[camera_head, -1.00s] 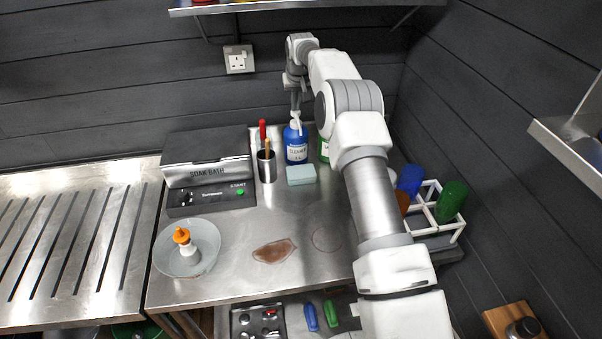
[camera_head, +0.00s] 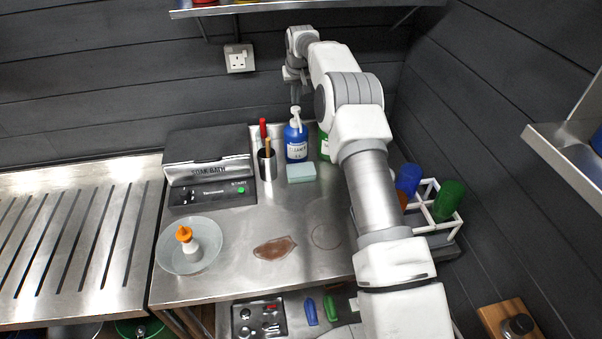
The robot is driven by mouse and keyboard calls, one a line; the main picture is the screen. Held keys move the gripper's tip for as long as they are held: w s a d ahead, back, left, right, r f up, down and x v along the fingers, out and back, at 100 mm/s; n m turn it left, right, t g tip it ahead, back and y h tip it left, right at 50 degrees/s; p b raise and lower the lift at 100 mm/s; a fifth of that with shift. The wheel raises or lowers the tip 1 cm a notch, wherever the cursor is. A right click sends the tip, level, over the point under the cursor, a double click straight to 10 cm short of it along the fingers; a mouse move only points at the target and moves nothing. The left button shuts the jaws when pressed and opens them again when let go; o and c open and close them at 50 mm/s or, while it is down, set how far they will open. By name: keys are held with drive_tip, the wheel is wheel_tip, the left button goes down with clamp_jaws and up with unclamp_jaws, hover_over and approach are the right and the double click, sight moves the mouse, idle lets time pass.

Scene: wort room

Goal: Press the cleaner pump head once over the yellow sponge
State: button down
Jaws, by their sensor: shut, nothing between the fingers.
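The blue cleaner bottle (camera_head: 296,145) stands upright at the back of the steel counter. Its white pump head (camera_head: 296,114) is up and in plain view. My gripper (camera_head: 295,99) is shut and empty, pointing down just above the pump head, with what looks like a small gap. The sponge (camera_head: 301,172) lies on the counter right in front of the bottle. It looks pale blue, and I see no yellow sponge.
A green bottle (camera_head: 323,146) stands right of the cleaner, partly behind my arm. A cup with tools (camera_head: 267,166) and the soak bath (camera_head: 208,170) are to the left. A brown stain (camera_head: 274,248) marks the counter front. A shelf (camera_head: 300,8) hangs above.

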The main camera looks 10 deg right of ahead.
wheel_tip(320, 180, up, 4)
drive_tip(key=p, duration=0.3)
drive_tip(key=shift+r+p, duration=0.2)
drive_tip(key=shift+p, duration=0.15)
drive_tip(key=shift+r, duration=0.75)
drive_tip(key=shift+r, duration=0.1)
drive_tip(key=s+r+b, duration=0.2)
drive_tip(key=s+r, duration=0.7)
drive_tip(key=s, duration=0.3)
drive_tip(key=s+r+b, duration=0.2)
drive_tip(key=s+r, duration=0.6)
drive_tip(key=s, duration=0.3)
drive_tip(key=s+f+b, duration=0.2)
drive_tip(key=s+f, duration=0.3)
drive_tip(key=s, duration=1)
drive_tip(key=s+f+t+b, duration=0.1)
drive_tip(key=s+f, duration=0.4)
drive_tip(key=s, duration=1.1)
drive_tip(key=shift+b, duration=0.45)
